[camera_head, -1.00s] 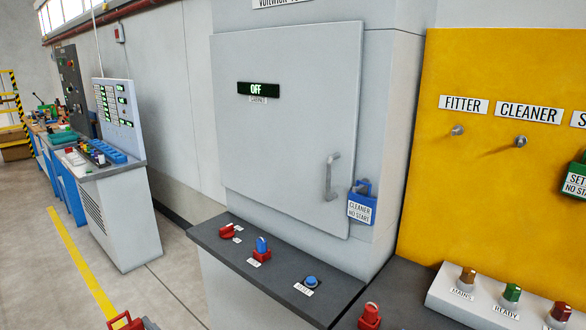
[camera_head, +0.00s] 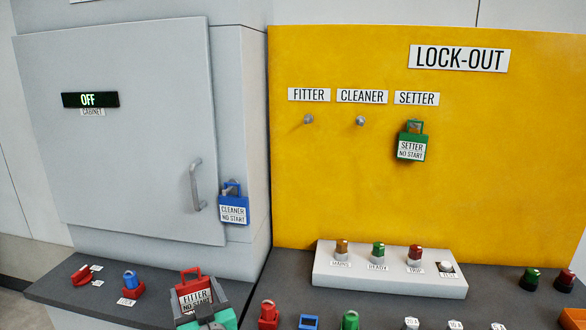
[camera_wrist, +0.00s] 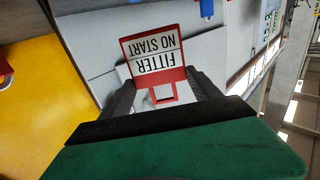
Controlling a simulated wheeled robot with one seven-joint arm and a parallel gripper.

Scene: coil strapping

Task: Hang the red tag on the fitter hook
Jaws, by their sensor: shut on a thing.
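The red tag (camera_head: 192,284), lettered FITTER NO START, is in my gripper (camera_head: 205,309) low in the head view, in front of the ledge below the cabinet. The wrist view shows the tag (camera_wrist: 156,60) upside down, with the dark fingers of my gripper (camera_wrist: 158,92) shut on it from both sides. The fitter hook (camera_head: 308,119) is a bare grey peg under the FITTER label on the yellow lock-out board (camera_head: 480,150). It is up and to the right of the tag, well apart from it.
The cleaner hook (camera_head: 360,121) is bare. A green setter tag (camera_head: 412,148) hangs under SETTER. A blue cleaner tag (camera_head: 233,208) hangs by the cabinet handle (camera_head: 197,186). A switch box (camera_head: 390,280) and several small knobs stand below the board. The space before the hooks is clear.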

